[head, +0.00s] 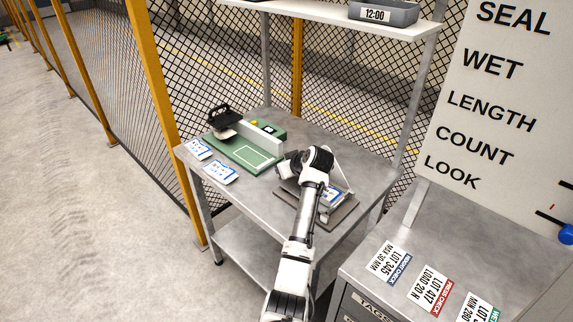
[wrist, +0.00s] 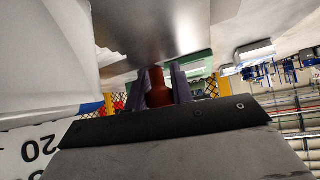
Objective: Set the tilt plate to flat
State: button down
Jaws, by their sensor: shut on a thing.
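The tilt plate (head: 345,168) stands raised at a slant above its dark base (head: 346,214) on the right of the metal bench, partly hidden behind my arm. A clear pouch with a blue-and-white label (head: 333,196) is at the tilt plate; part of a pouch also fills the left of the wrist view (wrist: 40,60). My gripper (head: 284,168) is at the left side of the tilt plate, its fingers mostly hidden in the head view. In the wrist view my gripper (wrist: 153,88) is shut on a reddish-brown knob (wrist: 158,90). What the knob joins to is hidden.
A green sealing fixture (head: 250,156) with a black-handled press (head: 222,120) stands left on the bench. Two labelled pouches (head: 221,172) lie at the front left edge. A shelf with a grey clock box (head: 383,14) is overhead. A cabinet with lot cards (head: 428,290) stands front right.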

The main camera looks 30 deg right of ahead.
jog(key=shift+s+f, duration=0.15)
jog(key=shift+f, duration=0.2)
jog(key=c, duration=1.2)
grip_release()
jog(key=shift+r, duration=0.1)
jog(key=shift+r, duration=0.15)
jog(key=b+v, duration=0.3)
jog(key=v, duration=1)
jog(key=shift+s+d+r, duration=0.15)
jog(key=shift+s+r, duration=0.05)
jog(key=shift+r, duration=0.05)
jog(key=shift+w, duration=0.1)
